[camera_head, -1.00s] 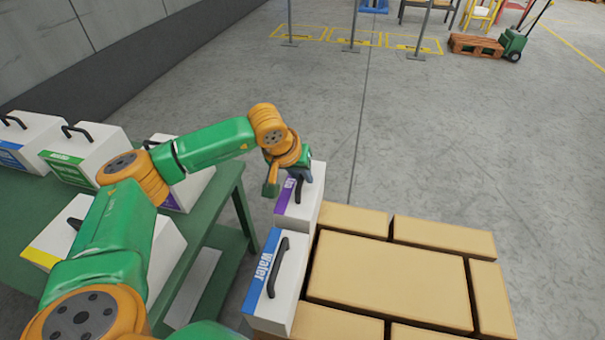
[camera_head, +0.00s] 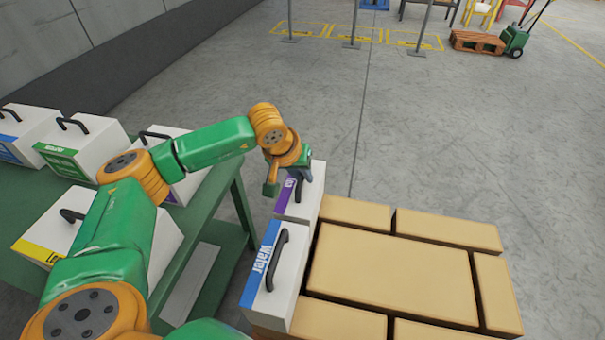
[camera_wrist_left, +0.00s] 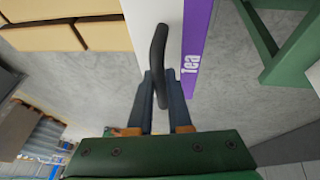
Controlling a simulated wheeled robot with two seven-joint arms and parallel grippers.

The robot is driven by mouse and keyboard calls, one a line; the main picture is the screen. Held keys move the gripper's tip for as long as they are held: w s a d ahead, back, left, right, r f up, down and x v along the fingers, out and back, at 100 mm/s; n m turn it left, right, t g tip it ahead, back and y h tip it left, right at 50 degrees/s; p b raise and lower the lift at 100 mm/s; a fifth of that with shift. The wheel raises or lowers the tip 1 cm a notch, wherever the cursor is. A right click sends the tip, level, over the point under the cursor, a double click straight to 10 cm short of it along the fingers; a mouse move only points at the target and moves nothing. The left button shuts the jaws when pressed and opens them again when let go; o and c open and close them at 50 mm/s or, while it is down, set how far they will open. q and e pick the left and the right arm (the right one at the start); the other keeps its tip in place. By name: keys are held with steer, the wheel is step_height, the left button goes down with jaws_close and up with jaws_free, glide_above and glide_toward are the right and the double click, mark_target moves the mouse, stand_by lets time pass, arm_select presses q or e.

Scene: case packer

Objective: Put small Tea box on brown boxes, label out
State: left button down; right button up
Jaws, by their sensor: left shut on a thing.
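The small Tea box (camera_head: 307,206) is white with a purple label and a black handle. It stands at the far left corner of the brown boxes (camera_head: 388,272), behind the white Water box (camera_head: 287,288) with a blue label. The purple label faces left, toward the table side. My left gripper (camera_head: 295,176) is at the Tea box's handle. In the left wrist view its fingers (camera_wrist_left: 161,90) are closed around the black handle, and the purple label (camera_wrist_left: 195,45) reads Tea. Whether the Tea box rests fully on the brown boxes is hidden. My right gripper is not in view.
A green table (camera_head: 226,205) at the left holds several white boxes with handles and coloured labels. A gap of floor lies between it and the brown boxes. Open grey floor (camera_head: 430,140) lies beyond. A pallet (camera_head: 476,42) stands far off at the top right.

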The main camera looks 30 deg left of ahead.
arm_select(q)
steer(key=c, duration=0.8)
jaws_free()
steer(key=shift+o, duration=0.2)
